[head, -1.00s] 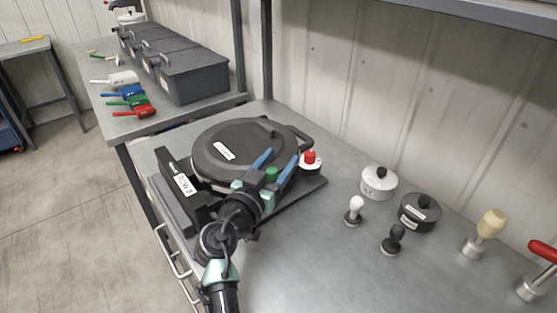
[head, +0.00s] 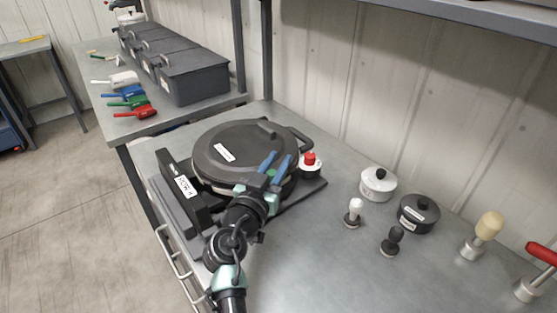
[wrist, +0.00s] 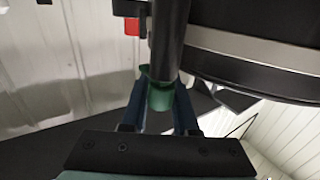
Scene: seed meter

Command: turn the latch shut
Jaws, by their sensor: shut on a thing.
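The seed meter is a round black housing with a labelled lid (head: 235,150), on a dark base on the bench. At its near right side is the latch, with a green grip (head: 271,173). My gripper (head: 279,160) reaches over it with its blue fingers and is shut on the green grip. In the wrist view the green grip (wrist: 160,97) sits between the two blue fingers of my gripper (wrist: 161,88). A dark upright bar rises just beyond it and hides part of the view. The latch's far end and catch are not clearly visible.
Two lidded pots (head: 378,185) (head: 418,214) and several handled tools stand farther right. A black labelled block (head: 184,187) is at the left.

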